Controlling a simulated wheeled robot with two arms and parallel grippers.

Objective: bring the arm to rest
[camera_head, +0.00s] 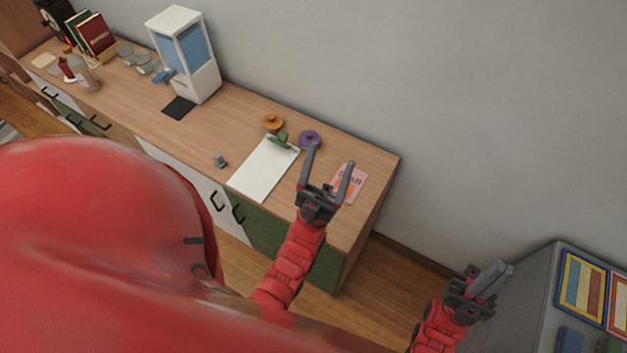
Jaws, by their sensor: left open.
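My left gripper (331,158) is above the right end of the wooden sideboard (225,125). Its two fingers are spread wide with nothing between them. A pink card (350,181) lies on the sideboard top, partly behind the right finger. A white sheet or clipboard (264,170) with a green clip lies to the left of the gripper. My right gripper (497,274) is at the lower right, beside a grey cabinet (527,300). Its fingers lie close together and I see nothing held in them.
A purple disc (309,139) and an orange one (272,122) lie near the wall. A white and blue dispenser (188,60) stands further left. Framed pictures (583,284) top the grey cabinet.

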